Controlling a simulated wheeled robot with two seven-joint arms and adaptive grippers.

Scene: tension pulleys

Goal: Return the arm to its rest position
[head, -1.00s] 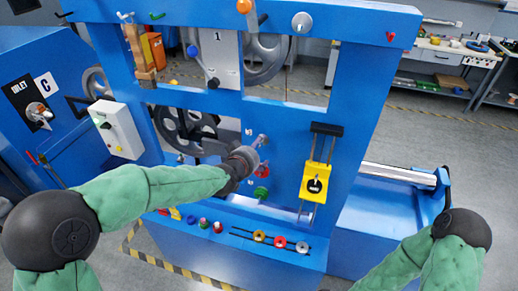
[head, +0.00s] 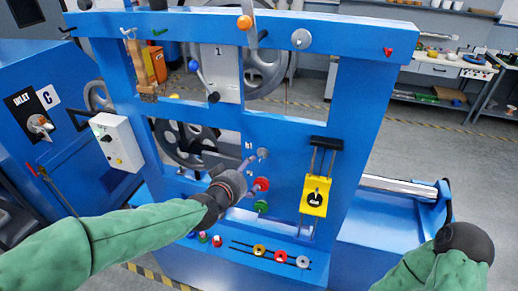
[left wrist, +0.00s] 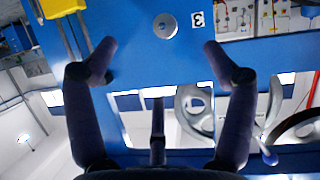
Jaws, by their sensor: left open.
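My left arm (head: 110,240) reaches in from the lower left in the head view. Its gripper (head: 243,166) is in front of the blue machine frame (head: 290,165), left of a grey round knob (head: 262,153) and a red knob (head: 261,184). In the left wrist view the gripper (left wrist: 160,52) has its fingers spread, with nothing between them.
A green knob (head: 261,206) sits below the red one. A yellow slider block (head: 315,196) is on the frame to the right. A white control box (head: 117,141) stands left. Open floor (head: 420,140) lies right.

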